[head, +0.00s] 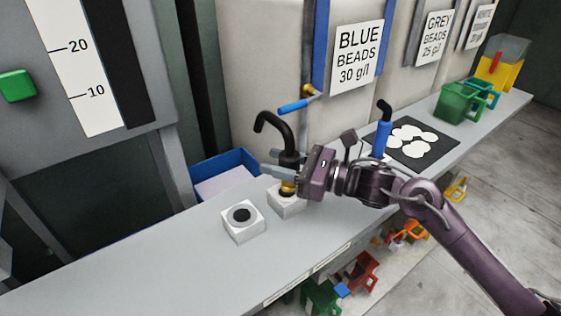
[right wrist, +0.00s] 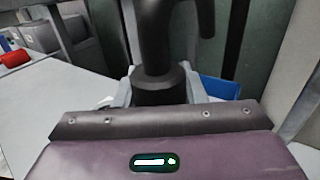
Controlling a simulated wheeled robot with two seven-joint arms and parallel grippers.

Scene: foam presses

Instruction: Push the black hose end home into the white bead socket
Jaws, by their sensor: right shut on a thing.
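My right gripper (head: 284,172) is shut on the black hose end (head: 287,145), whose upper part bends over like a hook. In the right wrist view the black hose (right wrist: 158,45) stands upright between the two fingers (right wrist: 160,88). A brass-coloured tip (head: 288,187) shows below the gripper, at the top of a white block (head: 284,204). I cannot tell how deep it sits, as the gripper hides part of it. A second white block (head: 243,231) with a dark round opening stands nearer, to the left. I cannot tell which block is the white bead socket. My left gripper is not in view.
A blue bin (head: 220,166) stands behind the blocks. A blue-handled hose end (head: 382,138) stands by a dark mat (head: 446,149) with white discs. A green container (head: 457,102) stands farther right. The bench's left front is clear.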

